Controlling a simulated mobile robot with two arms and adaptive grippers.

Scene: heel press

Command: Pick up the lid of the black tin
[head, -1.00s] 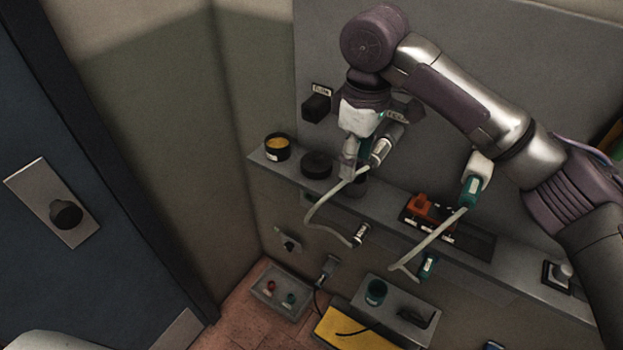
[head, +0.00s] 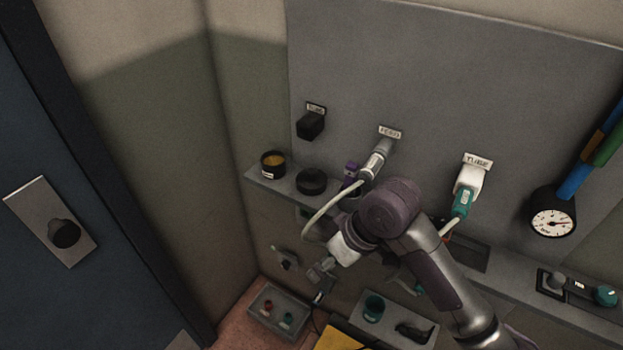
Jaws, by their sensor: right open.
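The black tin (head: 272,163) stands open at the left end of the grey wall shelf, with yellow-orange contents and a pale label. Just right of it on the shelf is a round, low black piece (head: 311,181); I cannot tell whether it is a loose lid or a second, closed tin. My right gripper (head: 320,276) is open and appears empty, pointing down and left. In the picture it is below the shelf, apart from both black pieces. My right arm covers the middle of the shelf. My left gripper is out of view.
A pale hose (head: 322,215) hangs from the FEED fitting (head: 377,158), close right of the round black piece. A purple item (head: 350,172) stands behind it. A black block (head: 311,124) juts from the wall above. Below are a grey tray (head: 261,307) and a teal cup (head: 373,308).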

